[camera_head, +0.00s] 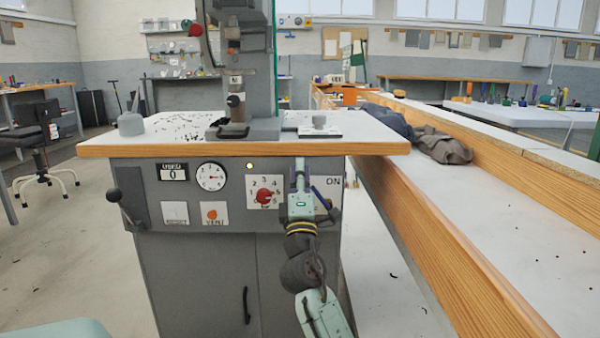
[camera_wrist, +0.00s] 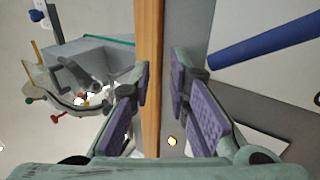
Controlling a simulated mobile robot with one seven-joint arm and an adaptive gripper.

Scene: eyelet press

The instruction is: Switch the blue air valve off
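The blue air valve's lever (camera_head: 322,198) is on the right part of the grey press cabinet's front panel, slanting from upper left to lower right. The word ON is printed at its upper right. My gripper and wrist cover part of the valve. In the wrist view the blue lever (camera_wrist: 265,40) crosses the upper right corner, outside my fingers. My gripper (camera_head: 300,168) is in front of the panel, just left of the lever, with its tips near the table's edge. The wrist view shows my gripper (camera_wrist: 160,78) open, with nothing between its purple pads.
The table's wooden edge (camera_head: 230,149) overhangs the panel. A red rotary knob (camera_head: 264,196), a round gauge (camera_head: 210,176) and an orange button (camera_head: 212,214) are to the left. A lit lamp (camera_head: 250,166) is above the knob. A wood-edged bench (camera_head: 440,250) stands close on the right.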

